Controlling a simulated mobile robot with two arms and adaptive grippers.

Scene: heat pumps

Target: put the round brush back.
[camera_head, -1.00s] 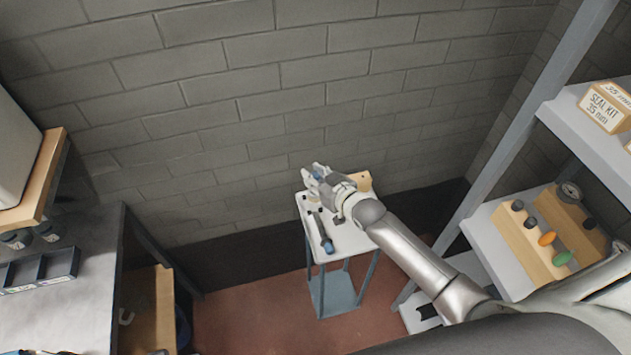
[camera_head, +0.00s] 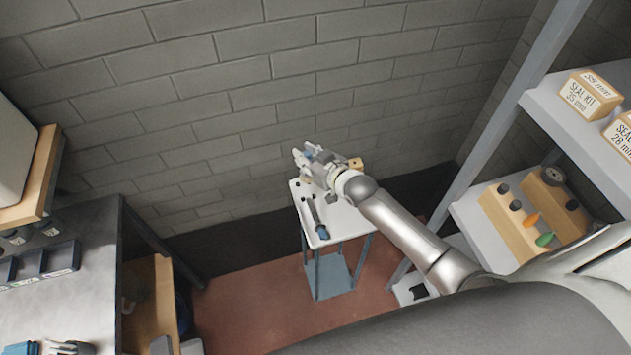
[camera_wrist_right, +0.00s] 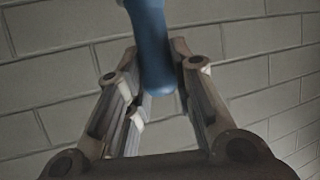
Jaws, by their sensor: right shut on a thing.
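My right gripper (camera_head: 310,156) is above the far end of a small white-topped stand (camera_head: 345,222). In the right wrist view its two fingers (camera_wrist_right: 160,75) are shut on a blue rounded handle (camera_wrist_right: 151,45), which I take to be the round brush. The handle's far part runs out of the top of that view, and no bristles show. A dark tool with a blue end (camera_head: 322,231) lies on the stand top, below the gripper.
A small wooden block (camera_head: 356,163) is beside the right gripper. A shelf at the right holds seal kit boxes (camera_head: 588,95) and a wooden rack (camera_head: 515,222) with coloured handles. A grey bench (camera_head: 90,255) stands at the left. A block wall (camera_head: 250,100) is behind the stand.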

